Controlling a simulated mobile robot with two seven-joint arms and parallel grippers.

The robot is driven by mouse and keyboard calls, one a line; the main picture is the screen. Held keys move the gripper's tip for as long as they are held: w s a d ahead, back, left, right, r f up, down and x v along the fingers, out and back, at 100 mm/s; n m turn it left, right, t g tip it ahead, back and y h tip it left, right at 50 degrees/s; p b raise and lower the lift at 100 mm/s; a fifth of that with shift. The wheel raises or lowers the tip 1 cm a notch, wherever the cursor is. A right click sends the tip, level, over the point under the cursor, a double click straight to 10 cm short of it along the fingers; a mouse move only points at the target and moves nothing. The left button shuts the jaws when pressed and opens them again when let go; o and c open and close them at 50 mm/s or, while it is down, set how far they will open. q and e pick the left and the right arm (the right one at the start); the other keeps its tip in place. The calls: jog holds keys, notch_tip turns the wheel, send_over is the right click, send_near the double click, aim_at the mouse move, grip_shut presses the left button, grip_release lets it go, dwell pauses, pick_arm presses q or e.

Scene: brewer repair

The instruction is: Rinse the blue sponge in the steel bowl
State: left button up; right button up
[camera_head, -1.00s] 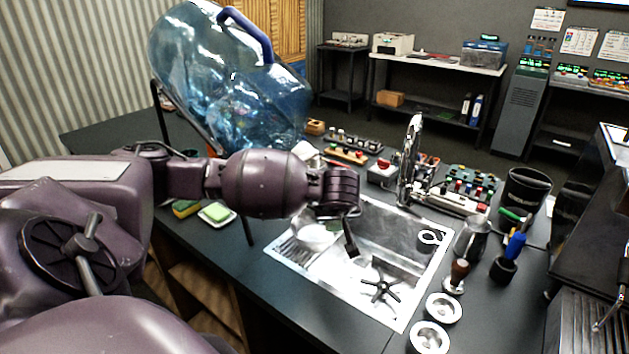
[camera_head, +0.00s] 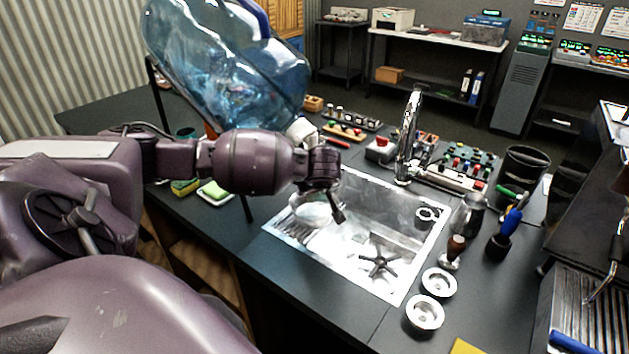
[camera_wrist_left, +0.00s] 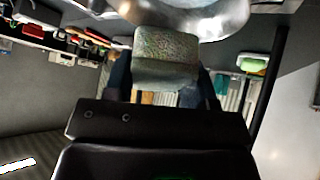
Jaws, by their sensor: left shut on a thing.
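My left gripper (camera_head: 337,214) is above the left part of the sink, beside the steel bowl (camera_head: 313,209), which the gripper and wrist partly cover in the head view. In the left wrist view the gripper (camera_wrist_left: 165,85) is shut on a speckled sponge (camera_wrist_left: 167,58). The sponge looks pale grey-green there rather than clearly blue. The bowl's shiny rounded side (camera_wrist_left: 205,22) shows just beyond the sponge; I cannot tell whether they touch. The sponge is not distinct in the head view. My right gripper is not in view.
The steel sink (camera_head: 345,262) has a tall faucet (camera_head: 408,135) behind it. A large blue water bottle (camera_head: 235,75) leans over the counter behind my left arm. A light green sponge (camera_head: 214,189) lies on a white dish. Cups and tools stand right of the sink.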

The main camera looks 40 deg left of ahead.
aim_at(316, 201)
pick_arm(q)
jog(key=shift+f+b, duration=0.3)
jog(key=shift+f, duration=0.55)
notch_tip(316, 201, down, 2)
jog(key=shift+f+b, duration=0.1)
jog(key=shift+b, duration=0.85)
jog(key=shift+f+b, duration=0.7)
jog(key=shift+f, duration=0.4)
